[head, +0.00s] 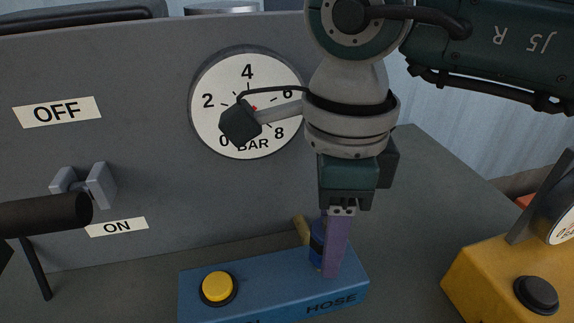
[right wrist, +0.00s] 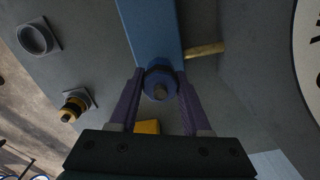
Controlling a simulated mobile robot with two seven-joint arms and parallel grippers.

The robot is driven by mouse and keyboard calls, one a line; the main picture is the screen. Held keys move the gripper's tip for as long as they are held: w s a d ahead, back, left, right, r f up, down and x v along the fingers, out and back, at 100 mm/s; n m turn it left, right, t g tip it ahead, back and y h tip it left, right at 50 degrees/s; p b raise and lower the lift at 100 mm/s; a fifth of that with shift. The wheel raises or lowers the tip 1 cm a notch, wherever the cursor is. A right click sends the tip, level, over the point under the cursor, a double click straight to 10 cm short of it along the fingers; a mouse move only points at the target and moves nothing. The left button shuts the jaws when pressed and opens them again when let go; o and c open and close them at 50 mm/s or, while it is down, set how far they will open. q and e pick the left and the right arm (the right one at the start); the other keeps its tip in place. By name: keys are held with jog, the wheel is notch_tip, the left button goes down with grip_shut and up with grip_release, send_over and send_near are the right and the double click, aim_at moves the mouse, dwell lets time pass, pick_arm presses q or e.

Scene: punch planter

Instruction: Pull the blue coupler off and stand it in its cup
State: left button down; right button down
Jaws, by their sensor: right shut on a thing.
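The blue coupler (head: 317,243) stands on the blue block marked HOSE (head: 345,287), beside a brass pipe (head: 301,229). My right gripper (head: 334,262) points down, with its purple fingers shut on the coupler and partly hiding it in the head view. In the right wrist view the coupler (right wrist: 160,82) sits between the two fingertips. Whether it is still seated on the block cannot be told. An empty grey cup (right wrist: 38,38) shows at the upper left there. A second holder has a yellow and black piece (right wrist: 74,108) in it. My left gripper is not in view.
A grey panel (head: 150,190) stands behind, with a pressure gauge (head: 235,75), OFF and ON labels and a black-handled lever (head: 45,214). A yellow button (head: 217,287) is on the blue block's left. A yellow box (head: 480,290) with a black button stands at the right.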

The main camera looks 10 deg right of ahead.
jog(key=shift+r+p, duration=1.6)
jog(key=shift+r, duration=0.7)
